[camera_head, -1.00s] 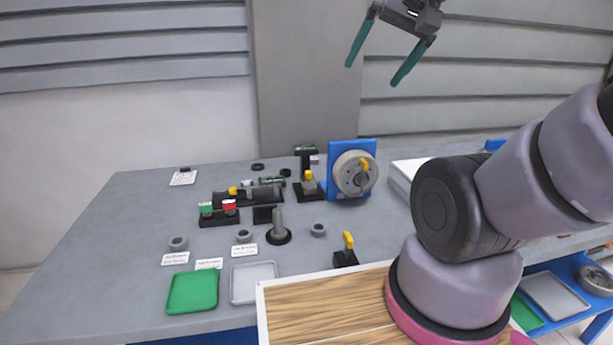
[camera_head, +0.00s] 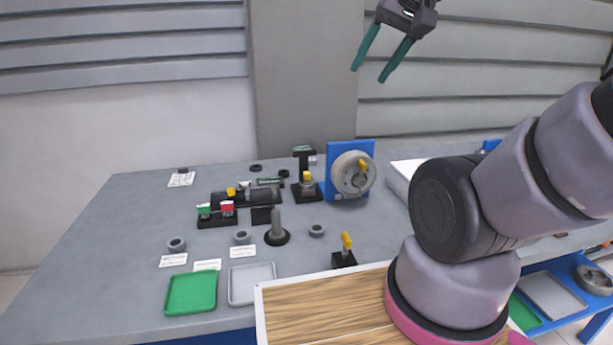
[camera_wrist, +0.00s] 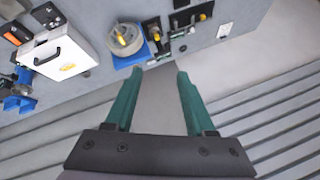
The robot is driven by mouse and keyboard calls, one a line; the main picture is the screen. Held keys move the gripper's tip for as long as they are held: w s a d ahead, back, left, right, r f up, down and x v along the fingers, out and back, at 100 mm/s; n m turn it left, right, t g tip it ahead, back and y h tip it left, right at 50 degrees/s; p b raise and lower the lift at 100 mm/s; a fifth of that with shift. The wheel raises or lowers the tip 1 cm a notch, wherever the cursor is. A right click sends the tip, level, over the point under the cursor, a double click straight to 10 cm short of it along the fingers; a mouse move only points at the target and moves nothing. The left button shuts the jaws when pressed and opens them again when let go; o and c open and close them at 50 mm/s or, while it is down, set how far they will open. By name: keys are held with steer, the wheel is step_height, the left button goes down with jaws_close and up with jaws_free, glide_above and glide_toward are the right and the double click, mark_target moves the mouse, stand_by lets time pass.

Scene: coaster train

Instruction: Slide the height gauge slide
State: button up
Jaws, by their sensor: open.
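A black upright stand with a yellow block low on its front (camera_head: 307,178), which looks like the height gauge and its slide, stands on the grey bench left of the blue-backed dial. It also shows in the wrist view, where the yellow part (camera_wrist: 156,36) lies beyond the fingertips. My gripper (camera_head: 368,76) is high above the back of the bench, in front of the wall, well apart from the gauge. Its teal fingers (camera_wrist: 158,75) are open with nothing between them. The gauge's fine detail is too small to tell.
The blue-backed dial (camera_head: 353,172) with a yellow knob is just right of the gauge. A black rail fixture (camera_head: 262,197) lies to its left. A yellow-handled switch (camera_head: 345,252), a green tray (camera_head: 191,293) and a grey tray (camera_head: 240,285) are nearer. The bench's left side is mostly clear.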

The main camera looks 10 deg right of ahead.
steer(key=w+f+g, duration=0.2)
steer(key=w, duration=0.7)
steer(key=n+g+h, duration=0.2)
steer(key=n+g, duration=0.2)
steer(key=g, duration=0.1)
glide_above(307, 172)
step_height(307, 172, down, 22)
steer(key=r, duration=0.1)
step_height(307, 172, down, 12)
steer(key=shift+s+r, duration=0.1)
steer(key=shift+c, duration=0.3)
jaws_close()
steer(key=shift+r, duration=0.15)
